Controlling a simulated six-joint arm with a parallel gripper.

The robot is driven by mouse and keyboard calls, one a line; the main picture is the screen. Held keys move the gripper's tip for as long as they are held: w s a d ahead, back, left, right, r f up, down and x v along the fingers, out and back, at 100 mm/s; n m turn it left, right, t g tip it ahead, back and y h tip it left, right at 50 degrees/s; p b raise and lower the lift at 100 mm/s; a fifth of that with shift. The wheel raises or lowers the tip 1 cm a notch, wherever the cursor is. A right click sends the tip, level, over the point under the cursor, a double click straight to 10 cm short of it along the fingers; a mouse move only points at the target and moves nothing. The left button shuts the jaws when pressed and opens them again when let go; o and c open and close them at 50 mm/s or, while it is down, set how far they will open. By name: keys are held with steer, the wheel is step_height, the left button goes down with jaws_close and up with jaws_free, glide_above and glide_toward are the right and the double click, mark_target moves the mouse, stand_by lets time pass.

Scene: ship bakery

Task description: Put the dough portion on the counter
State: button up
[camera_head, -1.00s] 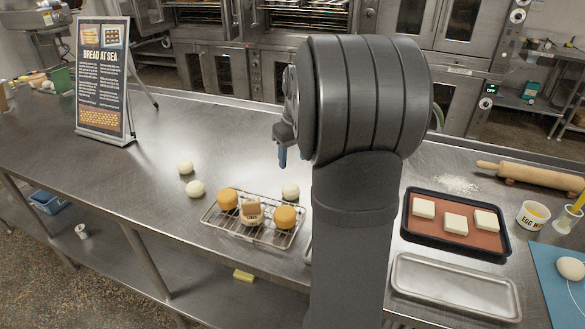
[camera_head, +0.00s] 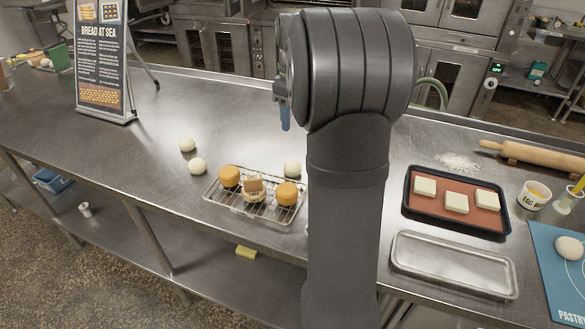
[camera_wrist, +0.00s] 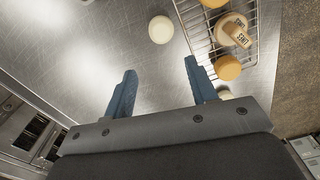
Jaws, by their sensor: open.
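Several pale round dough balls are in view. Two lie on the steel counter (camera_head: 140,165) left of the wire rack, a far one (camera_head: 187,145) and a nearer one (camera_head: 197,166). A third ball (camera_head: 292,169) is at the rack's back right. A pale round piece (camera_head: 569,248) lies on the blue pastry mat at right. My gripper (camera_wrist: 160,70) is open and empty above the counter. In the wrist view, a pale ball (camera_wrist: 161,29) lies beyond the gap between the fingers. Another pale piece (camera_wrist: 225,94) is partly hidden behind the gripper.
The wire rack (camera_head: 222,203) holds orange rounds and a stamped tan piece. Right of my arm are a dark tray (camera_head: 414,207) with pale squares, an empty metal tray (camera_head: 452,265), a rolling pin (camera_head: 535,155) and a cup (camera_head: 534,198). A sign (camera_head: 101,65) stands at left.

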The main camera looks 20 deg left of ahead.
glide_above(292, 163)
step_height(292, 163, down, 10)
steer(key=shift+w+d+f, duration=0.1)
steer(key=shift+f, duration=2.75)
steer(key=shift+a, duration=0.2)
steer(key=c, duration=0.7)
steer(key=shift+c, duration=0.2)
steer(key=shift+r, duration=0.15)
step_height(292, 163, up, 4)
steer(key=shift+r, duration=0.1)
steer(key=d+r, duration=0.6)
steer(key=d, duration=0.6)
steer(key=w+d+f+m, duration=0.2)
steer(key=w+d+m, duration=0.2)
steer(key=w+m, duration=0.1)
steer(key=w+d+f+m, duration=0.3)
steer(key=w+d+m, duration=0.2)
steer(key=w, duration=0.1)
steer(key=w+d+f+m, duration=0.3)
steer(key=w+d+m, duration=0.2)
steer(key=w, duration=0.1)
steer(key=shift+w+d+f+m, duration=0.15)
steer(key=shift+w+m, duration=0.05)
steer(key=shift+m, duration=0.2)
